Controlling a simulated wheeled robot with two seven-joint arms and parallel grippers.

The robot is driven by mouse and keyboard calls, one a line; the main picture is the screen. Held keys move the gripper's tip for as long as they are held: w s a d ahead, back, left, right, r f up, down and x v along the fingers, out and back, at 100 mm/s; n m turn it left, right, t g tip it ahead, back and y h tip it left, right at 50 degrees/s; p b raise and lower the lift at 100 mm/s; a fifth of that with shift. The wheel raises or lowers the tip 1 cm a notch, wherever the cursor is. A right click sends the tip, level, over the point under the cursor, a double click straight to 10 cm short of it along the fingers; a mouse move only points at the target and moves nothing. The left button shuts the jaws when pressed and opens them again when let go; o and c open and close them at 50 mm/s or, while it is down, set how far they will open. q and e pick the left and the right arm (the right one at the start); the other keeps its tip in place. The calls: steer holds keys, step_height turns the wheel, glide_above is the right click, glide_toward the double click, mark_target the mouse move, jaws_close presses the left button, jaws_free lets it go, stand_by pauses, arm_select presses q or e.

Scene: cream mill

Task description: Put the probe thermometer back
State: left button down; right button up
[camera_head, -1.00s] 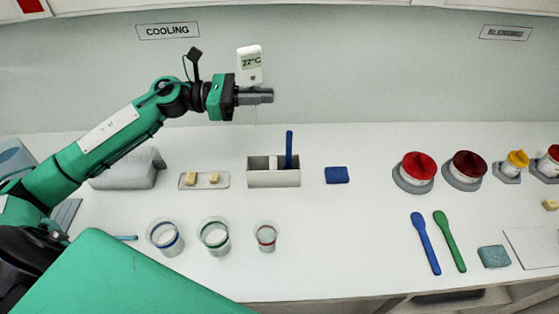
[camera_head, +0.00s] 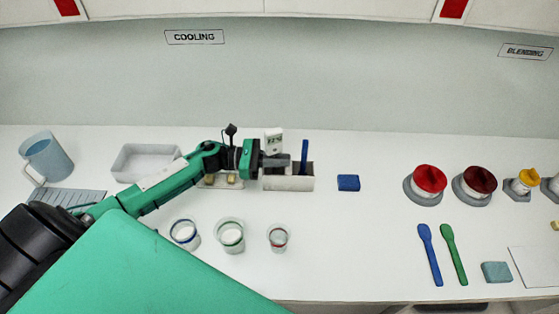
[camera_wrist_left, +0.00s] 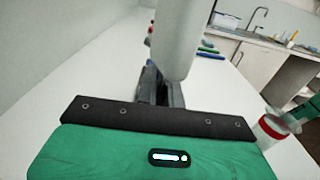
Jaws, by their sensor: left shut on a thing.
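The probe thermometer (camera_head: 274,141) is a white unit with a small display, upright in the head view. My left gripper (camera_head: 276,160) is shut on it, just over the left part of the grey holder box (camera_head: 290,183). The thermometer's lower end is hidden by the gripper and the box, so I cannot tell how deep it sits. In the left wrist view the white thermometer body (camera_wrist_left: 176,40) rises blurred between the fingers (camera_wrist_left: 160,90). A blue spatula (camera_head: 304,155) stands in the right part of the box. My right gripper is not in view.
A tray with butter pieces (camera_head: 222,183) lies just left of the box, under my arm. A blue block (camera_head: 348,183) lies to the right. Three beakers, with blue (camera_head: 185,236), green (camera_head: 230,238) and red (camera_head: 279,239) bands, stand in front.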

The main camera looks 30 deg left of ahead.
arm_select(q)
steer(key=shift+f, duration=0.75)
steer(key=shift+f, duration=0.1)
steer(key=shift+f, duration=0.1)
steer(key=c, duration=1.5)
jaws_free()
steer(key=shift+c, duration=0.2)
